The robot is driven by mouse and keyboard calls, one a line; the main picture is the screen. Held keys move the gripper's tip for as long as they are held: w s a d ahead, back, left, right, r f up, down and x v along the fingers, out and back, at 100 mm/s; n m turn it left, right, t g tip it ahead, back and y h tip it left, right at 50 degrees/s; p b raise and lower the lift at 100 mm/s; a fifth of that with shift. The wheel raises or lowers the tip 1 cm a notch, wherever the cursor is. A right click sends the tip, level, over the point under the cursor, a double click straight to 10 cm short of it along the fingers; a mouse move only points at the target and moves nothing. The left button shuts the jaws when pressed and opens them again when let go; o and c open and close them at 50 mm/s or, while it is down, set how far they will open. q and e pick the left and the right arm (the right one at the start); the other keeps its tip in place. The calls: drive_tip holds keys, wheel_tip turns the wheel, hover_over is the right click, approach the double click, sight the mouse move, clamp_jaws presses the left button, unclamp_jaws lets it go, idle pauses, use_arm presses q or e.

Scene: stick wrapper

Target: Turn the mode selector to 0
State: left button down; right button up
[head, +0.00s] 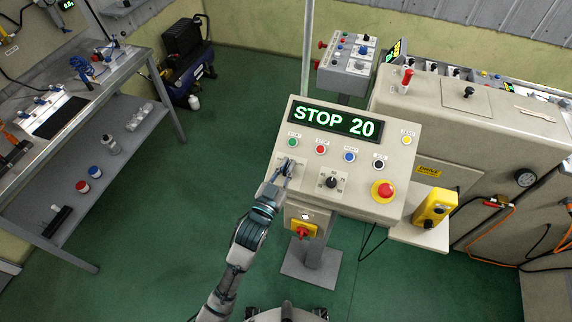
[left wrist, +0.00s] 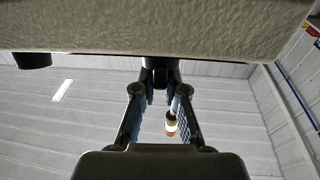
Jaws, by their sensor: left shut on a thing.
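The grey control panel (head: 350,152) stands in the middle of the head view, its green display (head: 335,120) reading "STOP 20". Two selector knobs sit in its lower row. The right black knob (head: 331,183) is in plain view. My left gripper (head: 285,172) is at the left knob and largely covers it. In the left wrist view, a black knob (left wrist: 160,72) is between the fingertips, and the gripper is shut on it. The small labels are too small to read, so I cannot tell which is the mode selector, nor the gripped knob's setting. My right gripper is not in view.
Several coloured buttons line the panel above the knobs. A red emergency button (head: 383,191) is at lower right, and a red-and-yellow switch (head: 302,231) is below the panel. A yellow box (head: 434,208) stands on the right shelf. Open green floor (head: 160,215) lies left.

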use_arm(q)
drive_tip(key=shift+f+n+t+y, duration=0.4)
drive_tip(key=shift+n+y, duration=0.6)
drive_tip(key=shift+y, duration=0.1)
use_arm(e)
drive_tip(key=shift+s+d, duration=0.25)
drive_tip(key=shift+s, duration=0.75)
use_arm(q)
drive_tip(key=c, duration=1.3)
unclamp_jaws()
drive_tip(key=shift+o, duration=0.5)
drive_tip(key=shift+w+d, duration=0.1)
drive_tip(key=shift+w, duration=0.2)
drive_tip(key=shift+s, duration=0.2)
drive_tip(key=v, duration=1.1)
drive_tip(key=shift+s, duration=0.25)
drive_tip(key=shift+f, duration=0.1)
